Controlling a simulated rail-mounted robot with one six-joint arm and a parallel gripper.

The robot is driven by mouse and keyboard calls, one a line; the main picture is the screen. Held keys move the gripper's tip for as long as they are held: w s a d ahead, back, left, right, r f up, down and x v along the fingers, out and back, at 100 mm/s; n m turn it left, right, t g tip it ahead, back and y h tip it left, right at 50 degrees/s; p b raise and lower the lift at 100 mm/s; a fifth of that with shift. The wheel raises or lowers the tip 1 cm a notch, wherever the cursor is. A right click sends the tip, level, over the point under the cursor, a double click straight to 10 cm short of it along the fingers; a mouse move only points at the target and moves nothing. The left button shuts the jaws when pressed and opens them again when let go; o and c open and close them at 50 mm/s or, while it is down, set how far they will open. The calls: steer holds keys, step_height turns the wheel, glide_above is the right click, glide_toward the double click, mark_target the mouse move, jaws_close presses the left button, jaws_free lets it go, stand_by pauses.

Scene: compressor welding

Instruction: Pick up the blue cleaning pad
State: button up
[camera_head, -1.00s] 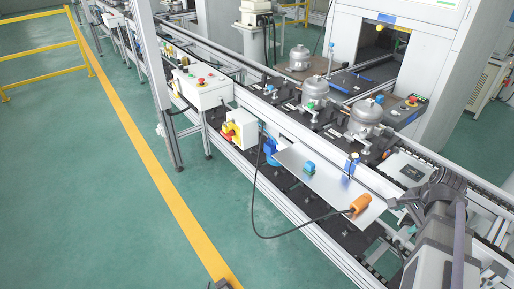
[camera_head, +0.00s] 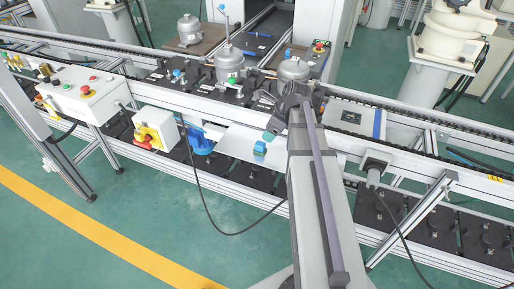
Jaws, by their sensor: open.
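The blue cleaning pad (camera_head: 260,147) appears to be the small blue block on the silver sheet-like tray (camera_head: 236,143) at the front of the line. My gripper (camera_head: 270,134) is above and just right of it in the picture. The gripper is open, and its fingers are small and dark here. I cannot tell how far above the pad they are. My arm covers the right part of the tray and whatever lies there.
Silver compressors (camera_head: 229,66) stand on dark plates behind the tray. A white control box (camera_head: 85,92) and a yellow-white switch box (camera_head: 155,128) are at left. A black cable (camera_head: 205,205) hangs in front of the line. The green floor (camera_head: 130,205) at front left is clear.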

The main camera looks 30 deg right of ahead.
mark_target(261, 144)
steer(key=b+x, duration=0.4)
steer(key=x, duration=0.1)
steer(key=shift+f+b, duration=0.35)
steer(key=shift+w+a, duration=0.1)
steer(key=shift+w, duration=0.05)
steer(key=b+x, duration=0.4)
steer(key=x, duration=0.1)
steer(key=shift+w+a+b, duration=0.1)
steer(key=shift+w+b, duration=0.05)
steer(key=shift+b, duration=0.25)
steer(key=shift+r, duration=0.2)
steer(key=c, duration=1)
